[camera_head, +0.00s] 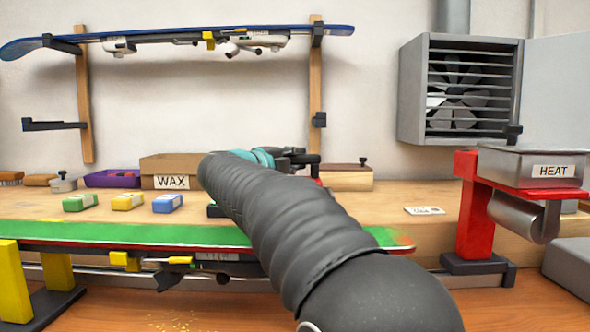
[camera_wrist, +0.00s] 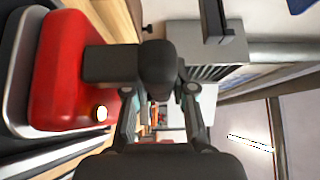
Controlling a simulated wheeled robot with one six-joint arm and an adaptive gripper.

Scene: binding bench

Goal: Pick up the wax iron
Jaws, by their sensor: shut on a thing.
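The wax iron (camera_wrist: 72,72) has a red body, a silver sole plate and a black handle. It shows large at the left of the wrist view. My gripper (camera_wrist: 158,92) is shut on the black handle, with one finger on each side. Most of the iron is hidden there too. I cannot tell whether its sole plate touches anything.
The wooden bench (camera_head: 440,205) carries a WAX box (camera_head: 172,182), a purple tray (camera_head: 112,179) and green, yellow and blue wax blocks. A green ski or board (camera_head: 120,233) lies along the front. A red HEAT unit (camera_head: 470,210) stands right, below a fan box (camera_head: 455,90).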

